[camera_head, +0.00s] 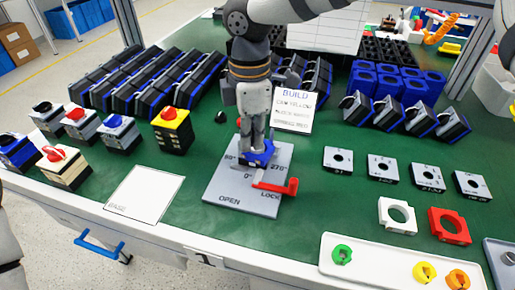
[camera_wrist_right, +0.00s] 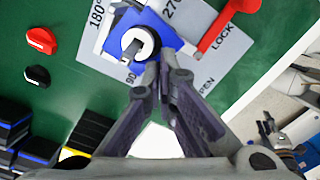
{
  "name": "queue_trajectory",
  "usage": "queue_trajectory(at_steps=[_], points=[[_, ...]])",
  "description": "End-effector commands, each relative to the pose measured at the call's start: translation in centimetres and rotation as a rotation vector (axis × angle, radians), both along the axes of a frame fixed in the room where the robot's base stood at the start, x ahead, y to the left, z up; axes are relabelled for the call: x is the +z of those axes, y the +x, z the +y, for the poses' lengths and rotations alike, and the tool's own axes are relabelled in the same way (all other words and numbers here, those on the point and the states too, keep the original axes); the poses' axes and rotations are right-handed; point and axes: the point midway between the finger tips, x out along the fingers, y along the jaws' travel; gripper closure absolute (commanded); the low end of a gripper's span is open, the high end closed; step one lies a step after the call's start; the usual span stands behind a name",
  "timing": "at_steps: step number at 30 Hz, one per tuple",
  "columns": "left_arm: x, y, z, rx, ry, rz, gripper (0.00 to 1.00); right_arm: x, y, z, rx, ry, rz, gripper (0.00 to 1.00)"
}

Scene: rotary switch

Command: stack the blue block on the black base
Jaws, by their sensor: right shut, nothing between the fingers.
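A blue block (camera_head: 258,160) sits on the grey plate (camera_head: 230,196) marked OPEN and LOCK. I cannot make out a separate black base beneath the block.
A red lever (camera_head: 277,187) lies at the plate's right side. Several switches, including a yellow one (camera_head: 173,130), stand to the left. A white sheet (camera_head: 144,194) lies left of the plate. A white tray (camera_head: 385,268) with coloured rings is front right.

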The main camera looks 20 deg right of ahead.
Motion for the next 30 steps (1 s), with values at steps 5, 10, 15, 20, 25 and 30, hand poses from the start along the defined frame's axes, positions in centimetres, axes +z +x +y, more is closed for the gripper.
queue_trajectory(at_steps=[5,10,15,20,25,30], points=[[0.0,0.0,0.0,0.0,0.0,0.0,0.66,0.0,0.0,0.0,0.0,0.0,0.0,1.0],[0.0,0.0,0.0,0.0,0.0,0.0,0.66,-0.1,0.0,0.0,0.0,0.0,0.0,1.0],[0.0,0.0,0.0,0.0,0.0,0.002,0.66,-0.5,0.0,0.0,0.0,0.0,0.0,1.0],[-0.1,-0.1,0.0,0.0,0.0,0.002,0.66,-0.8,0.0,0.0,0.0,-0.001,0.001,1.0],[-0.1,-0.1,0.0,0.0,0.0,0.003,0.66,-1.1,0.0,0.0,0.0,-0.001,0.001,1.0],[-0.1,-0.1,0.0,0.0,0.0,0.004,0.66,-1.5,0.0,0.0,0.0,0.0,0.0,1.0]])
